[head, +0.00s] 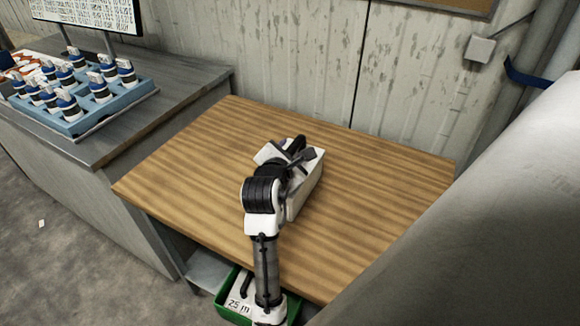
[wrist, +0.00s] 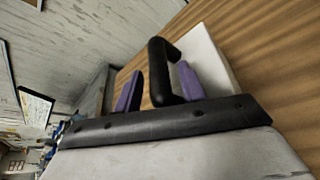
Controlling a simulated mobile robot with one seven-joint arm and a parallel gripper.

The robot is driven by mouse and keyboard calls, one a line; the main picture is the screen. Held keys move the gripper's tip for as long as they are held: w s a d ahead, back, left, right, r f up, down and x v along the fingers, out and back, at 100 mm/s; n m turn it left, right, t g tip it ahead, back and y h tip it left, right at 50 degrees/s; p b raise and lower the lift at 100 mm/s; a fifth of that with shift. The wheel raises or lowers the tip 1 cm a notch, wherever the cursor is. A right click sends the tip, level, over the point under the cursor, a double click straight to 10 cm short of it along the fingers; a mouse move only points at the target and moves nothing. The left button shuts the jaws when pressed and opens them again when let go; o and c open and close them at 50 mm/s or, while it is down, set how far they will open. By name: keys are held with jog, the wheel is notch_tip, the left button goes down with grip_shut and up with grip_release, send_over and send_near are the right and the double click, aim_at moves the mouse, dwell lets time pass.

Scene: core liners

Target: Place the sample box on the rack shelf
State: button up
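A white box (head: 307,186) with a black handle (head: 297,143) sits on the wooden table, partly hidden by my arm; I take it as the sample box. My gripper (head: 293,155) is at the box's top. In the wrist view my gripper (wrist: 160,72) is open. Its purple fingers stand on either side of the handle's bar (wrist: 159,75), the right finger between the bar and the white box (wrist: 207,58). A gap shows between the left finger and the bar. I cannot make out a rack shelf for certain.
The wooden table (head: 200,165) is clear around the box. A grey counter (head: 120,130) at left holds a blue tray (head: 128,104) of several capped containers. A green crate (head: 233,312) with a white item marked "25 m" is low at the front. A corrugated wall stands behind.

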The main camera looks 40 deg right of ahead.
grip_shut()
jog(key=shift+f, duration=0.1)
dwell(1.0)
